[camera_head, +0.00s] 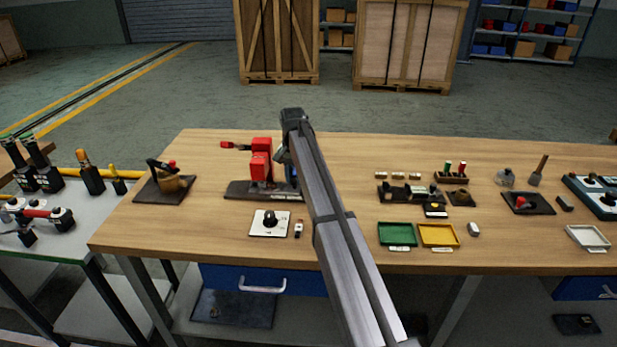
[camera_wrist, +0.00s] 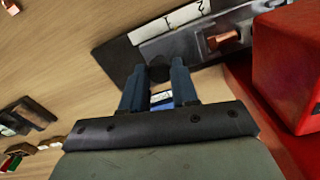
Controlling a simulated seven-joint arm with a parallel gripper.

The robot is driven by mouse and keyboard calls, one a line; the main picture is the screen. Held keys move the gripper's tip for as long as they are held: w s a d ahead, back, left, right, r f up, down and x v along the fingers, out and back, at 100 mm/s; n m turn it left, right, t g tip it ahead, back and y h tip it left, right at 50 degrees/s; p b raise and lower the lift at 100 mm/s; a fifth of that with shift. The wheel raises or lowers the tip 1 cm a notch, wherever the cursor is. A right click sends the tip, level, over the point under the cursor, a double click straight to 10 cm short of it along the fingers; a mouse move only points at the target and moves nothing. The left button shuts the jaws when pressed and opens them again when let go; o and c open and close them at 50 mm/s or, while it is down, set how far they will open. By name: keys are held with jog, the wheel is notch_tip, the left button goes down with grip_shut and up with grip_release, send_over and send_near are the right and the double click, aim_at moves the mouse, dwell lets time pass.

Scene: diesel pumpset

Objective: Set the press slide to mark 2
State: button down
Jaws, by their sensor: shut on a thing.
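The red press (camera_head: 261,165) stands on its dark base (camera_head: 245,190) at the left middle of the bench. In the wrist view its red body (camera_wrist: 290,65) is at the right, beside a grey metal slide rail (camera_wrist: 185,43) with a copper piece (camera_wrist: 225,40) on it. A white scale strip (camera_wrist: 168,24) with dark marks, one reading like 2, runs along the rail. My gripper (camera_wrist: 159,70) has its blue fingers shut on a dark round knob (camera_wrist: 159,66) at the rail's near end. My arm covers the press's right side in the head view; the slide's exact mark is unclear.
A white dial plate (camera_head: 270,223) lies in front of the press. Green (camera_head: 397,234) and yellow (camera_head: 439,235) trays lie right of my arm.

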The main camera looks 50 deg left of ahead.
jog(key=shift+s+a, duration=0.1)
jog(key=c, duration=0.8)
grip_release()
jog(key=shift+c, duration=0.2)
jog(key=shift+r, duration=0.1)
notch_tip(320, 180, up, 14)
